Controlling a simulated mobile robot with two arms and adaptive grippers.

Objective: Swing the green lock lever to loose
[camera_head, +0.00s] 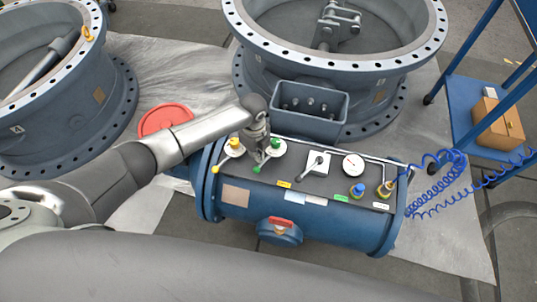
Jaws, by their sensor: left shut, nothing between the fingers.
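The green lock lever (266,160) sits on the grey top panel of a blue cylinder. It has a round white base with a green cap, and its arm points down-left to a green tip. My left gripper (263,150) comes down from the upper left, just left of the green cap, close to the lever's arm. Its fingers are shut with nothing held. I cannot tell whether they touch the lever. My right gripper is not in view.
A similar yellow lever (224,157) stands close left of my gripper. A white switch box (317,165), a gauge (353,164) and fittings with a blue coiled hose (440,180) are to the right. Large flanged valves (335,62) stand behind. A blue cart (470,110) is at right.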

